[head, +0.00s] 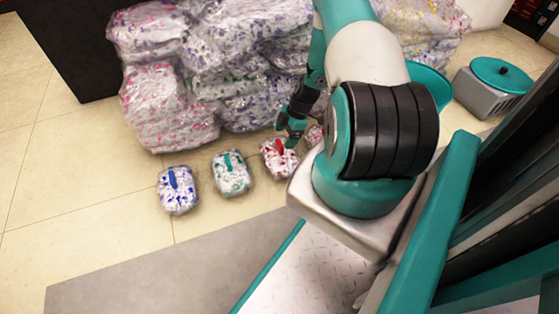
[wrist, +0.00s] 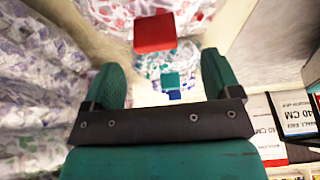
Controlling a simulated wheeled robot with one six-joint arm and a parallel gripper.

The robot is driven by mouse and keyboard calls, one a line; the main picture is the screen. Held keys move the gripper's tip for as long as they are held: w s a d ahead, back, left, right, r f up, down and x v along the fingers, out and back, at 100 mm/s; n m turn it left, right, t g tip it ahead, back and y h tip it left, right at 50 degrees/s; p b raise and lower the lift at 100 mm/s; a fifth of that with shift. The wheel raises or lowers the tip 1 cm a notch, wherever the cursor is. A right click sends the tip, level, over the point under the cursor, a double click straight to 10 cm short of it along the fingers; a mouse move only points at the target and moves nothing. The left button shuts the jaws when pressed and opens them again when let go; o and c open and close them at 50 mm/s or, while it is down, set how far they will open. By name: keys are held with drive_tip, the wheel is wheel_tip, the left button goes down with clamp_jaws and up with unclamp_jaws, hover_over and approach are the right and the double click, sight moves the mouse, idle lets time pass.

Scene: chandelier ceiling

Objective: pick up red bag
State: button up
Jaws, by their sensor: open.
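The red bag (head: 282,159) is a small white bag with red specks and a red tab on top. It lies on the tiled floor, at the right of a row with the green bag (head: 231,174) and the blue bag (head: 177,190). My gripper (head: 291,138) is right over the red bag in the head view, partly covering it. In the wrist view, the red tab (wrist: 155,33) is ahead of and between the two fingers of my gripper (wrist: 158,82). The fingers are apart and empty. I cannot tell whether they touch the bag.
A large pile of wrapped bags (head: 235,65) stands just behind the row. Another small bag (head: 314,135) shows partly behind my arm. A grey box with a teal lid (head: 500,76) is at the right. Open floor (head: 90,210) lies at the left.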

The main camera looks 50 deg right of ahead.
sight(280, 143)
drive_tip(key=b+x, duration=0.4)
drive_tip(key=x, duration=0.1)
drive_tip(key=shift+w+d+f, duration=0.15)
drive_tip(key=shift+w, duration=0.05)
drive_tip(key=c, duration=1.4)
